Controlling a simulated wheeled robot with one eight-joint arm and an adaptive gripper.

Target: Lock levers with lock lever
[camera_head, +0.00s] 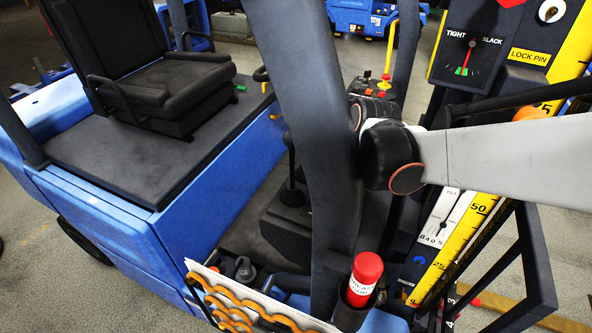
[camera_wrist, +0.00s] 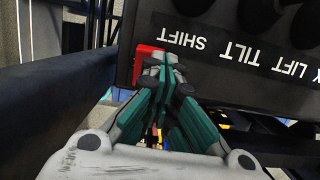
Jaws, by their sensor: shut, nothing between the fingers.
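In the wrist view a black lever panel (camera_wrist: 225,65) carries white upside-down words LIFT, TILT and SHIFT, with a cut-off word ending in K at the right edge. Dark rounded parts (camera_wrist: 262,14), perhaps lever knobs, stand behind the words and are cut off by the top edge. A red piece (camera_wrist: 142,62) is at the panel's left end. My gripper (camera_wrist: 165,62) is shut and empty, its tips overlapping the red piece in view; I cannot tell whether they touch. In the head view my gripper is hidden. A yellow upright stick with a red base (camera_head: 386,78) stands behind my arm.
A dark pillar (camera_head: 310,150) stands close to my arm. A black seat (camera_head: 165,85) is on the blue truck. A red-capped cylinder (camera_head: 362,280) stands at the front. The mast side has a TIGHT/SLACK gauge (camera_head: 470,50) and a LOCK PIN label (camera_head: 530,57).

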